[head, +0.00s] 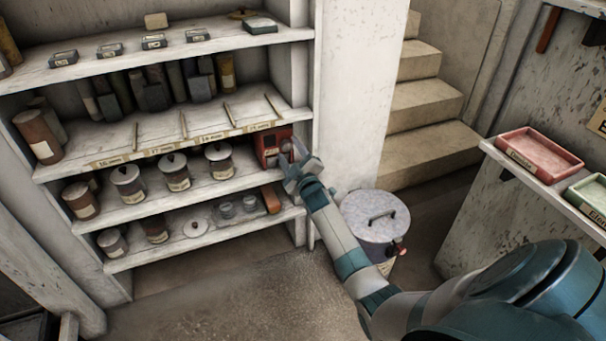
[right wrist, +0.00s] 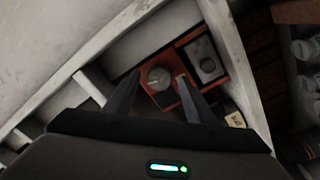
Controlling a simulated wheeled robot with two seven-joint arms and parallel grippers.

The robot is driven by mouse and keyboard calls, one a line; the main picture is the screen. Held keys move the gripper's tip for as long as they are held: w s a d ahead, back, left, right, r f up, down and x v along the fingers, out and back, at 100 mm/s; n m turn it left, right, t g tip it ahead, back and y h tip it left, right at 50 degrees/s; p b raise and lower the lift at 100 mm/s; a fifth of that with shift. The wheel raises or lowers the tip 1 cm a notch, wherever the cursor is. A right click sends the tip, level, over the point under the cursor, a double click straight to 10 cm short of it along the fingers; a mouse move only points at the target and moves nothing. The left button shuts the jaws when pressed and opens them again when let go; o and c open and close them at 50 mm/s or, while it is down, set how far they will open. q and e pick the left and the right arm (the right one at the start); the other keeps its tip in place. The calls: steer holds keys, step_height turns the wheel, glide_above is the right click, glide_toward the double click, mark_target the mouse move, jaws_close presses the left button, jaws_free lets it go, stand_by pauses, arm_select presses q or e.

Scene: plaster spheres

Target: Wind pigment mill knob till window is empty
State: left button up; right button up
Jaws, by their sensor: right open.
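The red pigment mill (head: 272,146) stands at the right end of a shelf, by the upright. In the right wrist view its red front (right wrist: 185,90) carries a round grey knob (right wrist: 160,77) with a pale mark on it. Beside the knob is a dark-framed window (right wrist: 206,60) with something grey showing in it; how full it is I cannot tell. My right gripper (head: 296,166) is open at the mill's front. In the right wrist view its fingers (right wrist: 158,80) stand either side of the knob, without visible contact. My left gripper is not in view.
Lidded jars (head: 178,172) stand left of the mill on the same shelf, and more vessels on the shelf below. A lidded bin (head: 376,216) stands on the floor right of my forearm. A red tray (head: 540,155) lies on the right-hand counter. Steps (head: 420,140) rise behind.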

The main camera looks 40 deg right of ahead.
steer(key=shift+s+a, duration=0.1)
steer(key=shift+s, duration=0.35)
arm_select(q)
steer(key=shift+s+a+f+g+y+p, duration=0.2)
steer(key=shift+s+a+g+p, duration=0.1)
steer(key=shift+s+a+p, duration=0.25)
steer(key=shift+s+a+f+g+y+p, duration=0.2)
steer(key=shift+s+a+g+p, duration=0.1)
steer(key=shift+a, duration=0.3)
arm_select(e)
steer(key=v, duration=1.5)
steer(key=shift+s, duration=0.35)
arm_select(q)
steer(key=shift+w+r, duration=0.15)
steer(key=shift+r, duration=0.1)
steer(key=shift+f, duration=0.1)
arm_select(e)
steer(key=shift+a, duration=0.1)
